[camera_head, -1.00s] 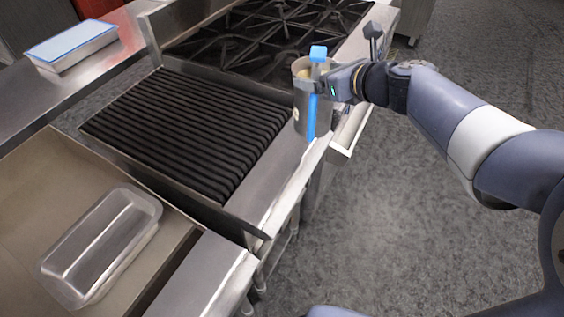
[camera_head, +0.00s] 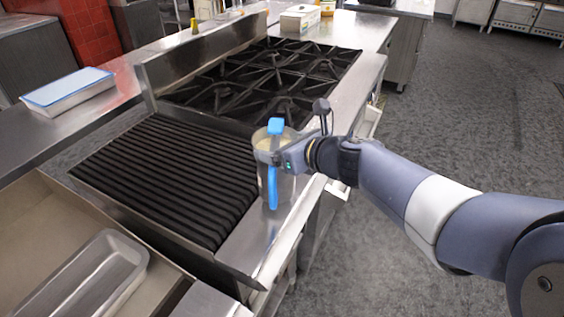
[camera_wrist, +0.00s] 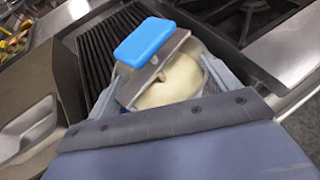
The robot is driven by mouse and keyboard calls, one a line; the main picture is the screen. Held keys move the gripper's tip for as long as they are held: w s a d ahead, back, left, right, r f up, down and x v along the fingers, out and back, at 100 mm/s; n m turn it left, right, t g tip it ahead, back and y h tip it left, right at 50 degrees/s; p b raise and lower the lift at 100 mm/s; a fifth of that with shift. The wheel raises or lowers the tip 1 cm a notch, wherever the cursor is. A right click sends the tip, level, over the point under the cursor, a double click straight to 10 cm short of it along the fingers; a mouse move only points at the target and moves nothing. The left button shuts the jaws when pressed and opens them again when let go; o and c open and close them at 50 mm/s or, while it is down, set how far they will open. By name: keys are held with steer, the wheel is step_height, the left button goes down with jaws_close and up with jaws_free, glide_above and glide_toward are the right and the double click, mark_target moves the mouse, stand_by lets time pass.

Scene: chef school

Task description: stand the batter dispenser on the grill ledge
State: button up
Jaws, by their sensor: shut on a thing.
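The batter dispenser (camera_head: 263,142) is a grey metal cup with a blue handle and pale batter inside. My gripper (camera_head: 277,160) is shut on it from the right side, and it stands upright in the grip. It is over the metal grill ledge (camera_head: 252,240), the strip at the front of the black ribbed grill (camera_head: 165,175). I cannot tell whether its base touches the ledge. In the wrist view the dispenser's blue top (camera_wrist: 145,41) and batter (camera_wrist: 172,82) fill the middle between my fingers.
A black burner range (camera_head: 275,75) lies behind the grill. A metal loaf pan (camera_head: 90,278) sits in a tray at the front left. A blue-lidded container (camera_head: 68,90) stands on the left counter. Grey floor is open at the right.

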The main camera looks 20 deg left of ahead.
steer(key=shift+f+b, duration=0.5)
steer(key=shift+f, duration=1.05)
steer(key=shift+f, duration=0.15)
steer(key=o, duration=1.9)
steer(key=shift+o, duration=0.2)
steer(key=shift+r, duration=0.3)
steer(key=p+v, duration=0.1)
steer(key=v, duration=1.1)
steer(key=shift+f, duration=0.1)
